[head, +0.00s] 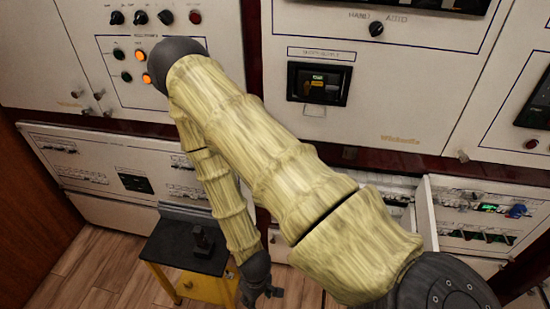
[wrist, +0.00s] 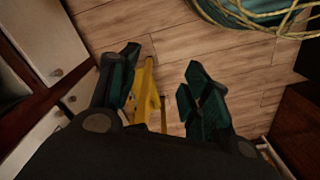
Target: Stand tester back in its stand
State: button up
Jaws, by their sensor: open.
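A small dark upright object (head: 202,240) stands on the black top of a low yellow-framed cart (head: 168,246). I cannot tell whether it is the tester, its stand or both. My gripper (head: 262,292) hangs low beside the cart's right side, partly blurred into the dark floor area. In the wrist view my gripper (wrist: 163,66) is open, with nothing between its fingers but floor and part of the cart's yellow frame (wrist: 146,92). No other piece that I can name as the tester shows in either view.
White breaker cabinets line the back wall, with a breaker window (head: 320,84) in the middle. In the wrist view a dark green round item with yellow rope (wrist: 255,14) lies on the wooden floor (wrist: 165,45).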

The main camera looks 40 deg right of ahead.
jog(key=s+m, duration=0.1)
jog(key=s, duration=0.6)
jog(key=shift+s+d+m, duration=0.3)
jog(key=shift+s+d, duration=0.05)
jog(key=shift+s, duration=0.05)
dwell(0.5)
